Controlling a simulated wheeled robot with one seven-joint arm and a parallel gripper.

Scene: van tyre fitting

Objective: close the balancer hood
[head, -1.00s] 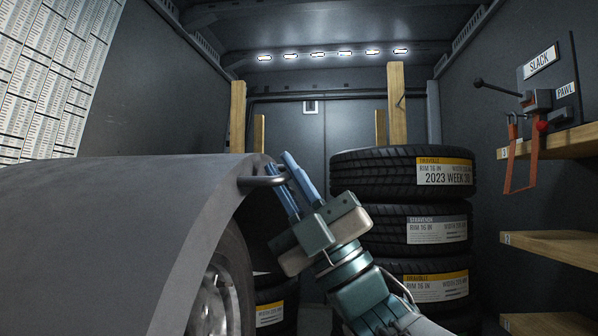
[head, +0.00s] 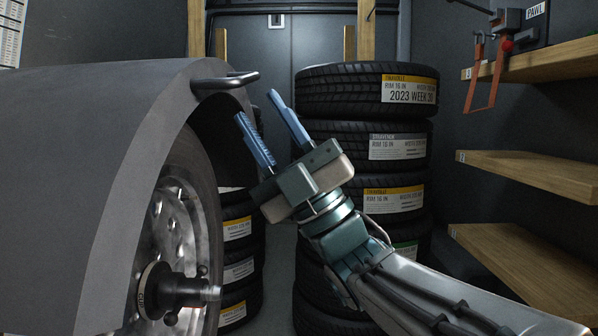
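The grey balancer hood (head: 85,165) curves over a wheel (head: 178,215) on the left of the head view. Its bar handle (head: 225,81) sticks out at the hood's upper right edge. The wheel's metal rim and a dark hub clamp on the shaft (head: 175,290) show beneath the hood's edge. My gripper (head: 264,122) is just right of and below the handle, with its two blue fingers pointing up and left. The fingers are apart with nothing between them, and they look clear of the handle.
A tall stack of labelled tyres (head: 335,90) stands behind my gripper, and another stack (head: 240,270) stands behind the wheel. Wooden shelves (head: 530,175) line the right wall. An orange strap (head: 488,75) hangs from a ratchet there.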

